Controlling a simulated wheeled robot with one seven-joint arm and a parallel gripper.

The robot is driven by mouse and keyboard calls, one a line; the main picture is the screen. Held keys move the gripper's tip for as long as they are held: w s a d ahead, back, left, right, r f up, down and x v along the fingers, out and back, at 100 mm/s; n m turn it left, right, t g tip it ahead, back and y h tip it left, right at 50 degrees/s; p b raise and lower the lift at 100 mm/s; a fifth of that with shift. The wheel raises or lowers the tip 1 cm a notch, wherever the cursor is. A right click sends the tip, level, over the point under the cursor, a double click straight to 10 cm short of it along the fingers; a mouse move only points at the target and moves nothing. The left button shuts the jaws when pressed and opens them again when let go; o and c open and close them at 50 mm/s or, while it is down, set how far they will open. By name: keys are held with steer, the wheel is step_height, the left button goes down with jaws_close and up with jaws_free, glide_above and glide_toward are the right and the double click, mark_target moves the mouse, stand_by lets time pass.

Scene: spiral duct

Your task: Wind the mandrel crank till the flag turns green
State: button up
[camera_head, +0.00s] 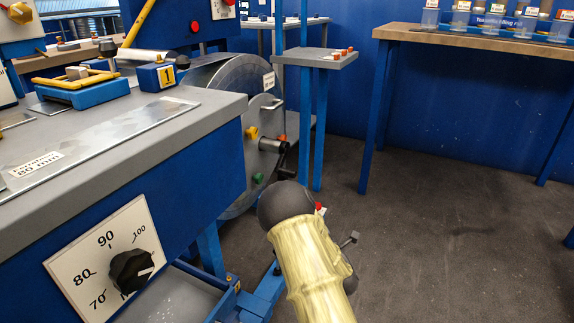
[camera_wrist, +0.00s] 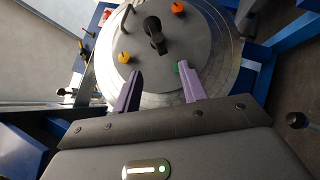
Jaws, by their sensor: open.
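The mandrel is a large grey disc (camera_head: 235,85) on the side of the machine in the head view. It fills the upper middle of the wrist view (camera_wrist: 210,45). A black crank (camera_wrist: 154,34) stands out near the disc's middle; it also shows in the head view (camera_head: 285,160). Yellow (camera_wrist: 124,57), orange (camera_wrist: 178,8) and green (camera_wrist: 178,68) knobs surround it. My gripper (camera_wrist: 161,80) has two purple fingers, open and empty, pointing at the disc below the crank. The right finger appears close to the green knob. I cannot make out the flag.
A grey bench (camera_head: 110,155) with a dial plate (camera_head: 110,255) stands left of the disc. A small grey table (camera_head: 316,58) stands behind it, and a wooden-topped table (camera_head: 465,40) is at back right. The floor at right is clear.

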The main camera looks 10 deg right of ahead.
mark_target(289, 172)
steer(key=shift+p+x, duration=0.9)
steer(key=shift+p, duration=1.25)
steer(key=b+x, duration=0.5)
steer(key=x, duration=0.8)
steer(key=shift+w+d+b, duration=0.1)
steer(key=shift+b, duration=0.3)
steer(key=shift+w+r, duration=0.3)
steer(key=shift+w, duration=0.3)
